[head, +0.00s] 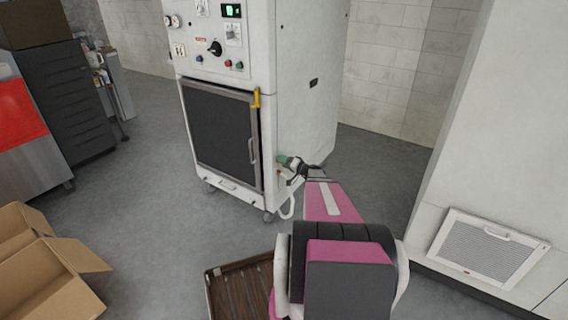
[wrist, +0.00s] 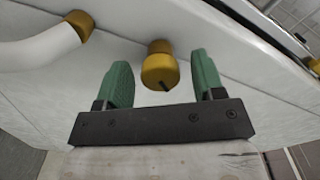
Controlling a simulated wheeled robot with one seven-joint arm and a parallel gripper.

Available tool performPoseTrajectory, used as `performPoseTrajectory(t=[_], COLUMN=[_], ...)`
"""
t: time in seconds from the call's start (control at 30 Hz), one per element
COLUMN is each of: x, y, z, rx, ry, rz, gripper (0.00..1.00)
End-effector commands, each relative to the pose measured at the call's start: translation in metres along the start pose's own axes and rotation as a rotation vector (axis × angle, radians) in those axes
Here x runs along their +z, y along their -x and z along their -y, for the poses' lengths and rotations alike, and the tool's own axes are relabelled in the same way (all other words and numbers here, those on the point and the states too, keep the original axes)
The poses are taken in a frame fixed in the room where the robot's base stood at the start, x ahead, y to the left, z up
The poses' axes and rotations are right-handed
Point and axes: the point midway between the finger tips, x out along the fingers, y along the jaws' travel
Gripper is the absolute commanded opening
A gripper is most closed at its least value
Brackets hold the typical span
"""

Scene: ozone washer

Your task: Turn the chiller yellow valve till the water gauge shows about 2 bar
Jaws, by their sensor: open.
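The chiller is the white cabinet (head: 312,125) in the head view, with a dark front grille. The yellow valve (wrist: 160,68) is a brass-yellow round knob with a dark mark, on the white side panel in the wrist view. My gripper (wrist: 160,60) is open, with one green finger on each side of the knob and a visible gap on both sides. In the head view my gripper (head: 291,163) is at the lower right side of the cabinet and largely hides the valve. I cannot tell which dial is the water gauge, and no reading is legible.
A white hose (wrist: 42,45) with a brass fitting (wrist: 80,24) joins the panel left of the valve. A yellow handle (head: 256,98) is on the cabinet front. Cardboard boxes (head: 50,265) and a brown slatted crate (head: 238,290) lie on the floor. Open floor is at left.

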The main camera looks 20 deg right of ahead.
Motion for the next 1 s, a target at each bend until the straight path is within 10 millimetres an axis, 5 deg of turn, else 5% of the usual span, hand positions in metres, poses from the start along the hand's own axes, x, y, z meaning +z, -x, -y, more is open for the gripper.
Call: performPoseTrajectory(t=[0.33,0.47,0.5,1.0], x=[0.0001,0.0001,0.0001,0.0001], y=[-0.0032,-0.0031,-0.0031,-0.0030], z=[0.0002,0.0002,0.0002,0.0000], rx=[0.000,0.000,0.000,0.001], ry=[0.000,0.000,0.000,-0.112], rz=[0.000,0.000,0.000,0.000], gripper=[0.59,0.17,0.13,0.13])
